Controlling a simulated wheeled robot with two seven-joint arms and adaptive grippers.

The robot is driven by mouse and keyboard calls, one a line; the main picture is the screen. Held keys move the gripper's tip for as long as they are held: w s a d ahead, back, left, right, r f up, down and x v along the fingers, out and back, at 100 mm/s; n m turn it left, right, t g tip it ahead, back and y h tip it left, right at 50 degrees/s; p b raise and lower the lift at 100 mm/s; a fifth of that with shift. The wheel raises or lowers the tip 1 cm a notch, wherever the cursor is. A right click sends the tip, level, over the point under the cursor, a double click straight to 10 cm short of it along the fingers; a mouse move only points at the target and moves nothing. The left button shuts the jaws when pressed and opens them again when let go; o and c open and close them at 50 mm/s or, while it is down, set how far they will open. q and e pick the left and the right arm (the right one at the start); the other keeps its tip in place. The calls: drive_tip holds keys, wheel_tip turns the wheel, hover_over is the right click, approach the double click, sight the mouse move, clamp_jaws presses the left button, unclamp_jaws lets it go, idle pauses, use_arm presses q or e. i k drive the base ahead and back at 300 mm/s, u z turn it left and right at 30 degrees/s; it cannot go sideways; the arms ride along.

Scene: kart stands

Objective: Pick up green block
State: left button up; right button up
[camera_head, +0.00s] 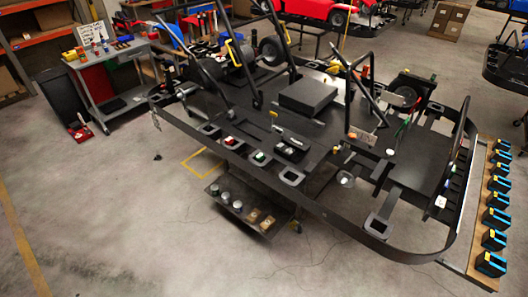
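A small green piece (259,156) sits in a black square holder along the near side of the black kart frame (330,222). It is too small to tell whether it is a block. Another thin green thing (403,128) stands near the right part of the kart. Neither of my grippers shows in the head view, and nothing is seen holding a green object.
A small red piece (230,141) sits left of the green piece. A low tray (236,215) holds jars and brown items. Several black-and-blue units line a wooden board (482,262) at right. A grey cart (104,115) stands at back left. Open floor lies at front left.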

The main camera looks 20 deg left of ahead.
sight(260, 157)
drive_tip(key=u, duration=0.35)
drive_tip(key=i, duration=0.65)
drive_tip(key=u, duration=0.55)
